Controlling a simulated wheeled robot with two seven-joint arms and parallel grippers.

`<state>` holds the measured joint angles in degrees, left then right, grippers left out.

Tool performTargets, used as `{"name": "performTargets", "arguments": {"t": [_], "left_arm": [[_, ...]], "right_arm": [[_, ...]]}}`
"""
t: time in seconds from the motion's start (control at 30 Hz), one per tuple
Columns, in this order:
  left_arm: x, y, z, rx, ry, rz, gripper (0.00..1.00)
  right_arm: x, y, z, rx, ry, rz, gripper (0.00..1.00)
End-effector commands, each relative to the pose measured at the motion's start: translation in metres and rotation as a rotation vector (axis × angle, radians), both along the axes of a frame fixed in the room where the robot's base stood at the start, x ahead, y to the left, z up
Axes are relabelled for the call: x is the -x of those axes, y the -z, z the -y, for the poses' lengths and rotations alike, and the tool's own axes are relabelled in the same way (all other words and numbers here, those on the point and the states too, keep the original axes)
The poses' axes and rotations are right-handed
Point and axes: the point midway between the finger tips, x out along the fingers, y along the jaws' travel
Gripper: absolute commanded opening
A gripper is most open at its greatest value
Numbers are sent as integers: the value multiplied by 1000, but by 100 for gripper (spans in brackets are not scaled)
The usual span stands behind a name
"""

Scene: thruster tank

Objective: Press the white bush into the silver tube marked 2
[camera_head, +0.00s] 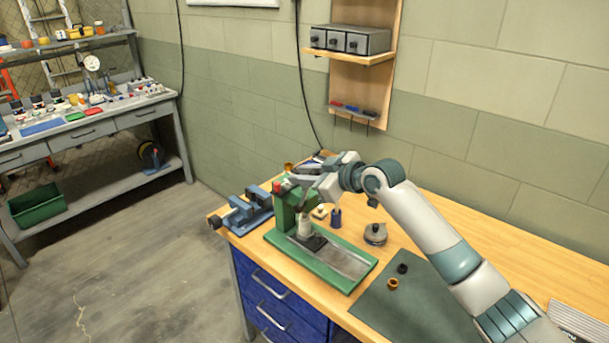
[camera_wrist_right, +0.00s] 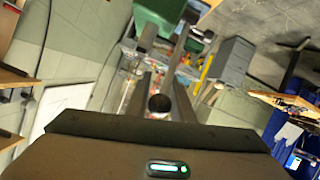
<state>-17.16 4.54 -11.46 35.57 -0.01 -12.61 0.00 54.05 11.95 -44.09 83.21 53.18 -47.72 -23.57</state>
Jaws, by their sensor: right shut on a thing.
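A green press (camera_head: 285,217) stands near the table's left end, its long base toward the front. A pale silver-white cylinder (camera_head: 305,229) stands upright on a dark block under the press head. I cannot make out a mark on it, or tell the white bush from the tube there. My right gripper (camera_head: 308,180) is beside the top of the press. In the right wrist view a dark round knob (camera_wrist_right: 159,103) sits between its two fingers, and the gripper is shut on it. It looks like the end of the press lever. My left gripper is out of view.
A blue vise (camera_head: 246,213) is left of the press. A dark blue cylinder (camera_head: 336,218) and a grey round part (camera_head: 375,234) stand to its right. A black ring (camera_head: 402,268) and an orange ring (camera_head: 393,284) lie on a dark mat (camera_head: 415,308).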

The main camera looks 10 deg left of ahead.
Motion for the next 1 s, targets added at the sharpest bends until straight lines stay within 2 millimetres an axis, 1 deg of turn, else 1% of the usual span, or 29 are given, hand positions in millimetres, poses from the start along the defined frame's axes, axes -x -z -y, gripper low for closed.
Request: {"name": "performTargets", "arguments": {"t": [0.03,0.63,0.67,0.7,0.73,1.0], "left_arm": [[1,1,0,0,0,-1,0],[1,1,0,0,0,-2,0],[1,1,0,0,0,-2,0],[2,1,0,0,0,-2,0],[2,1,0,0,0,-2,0],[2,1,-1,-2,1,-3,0]], "right_arm": [[3,12,-3,9,-5,-16,0],[4,13,-2,11,-5,-20,0],[4,13,-2,11,-5,-20,24],[4,13,-2,11,-5,-20,33],[4,13,-2,11,-5,-19,40],[2,7,-1,6,-3,-10,40]]}}
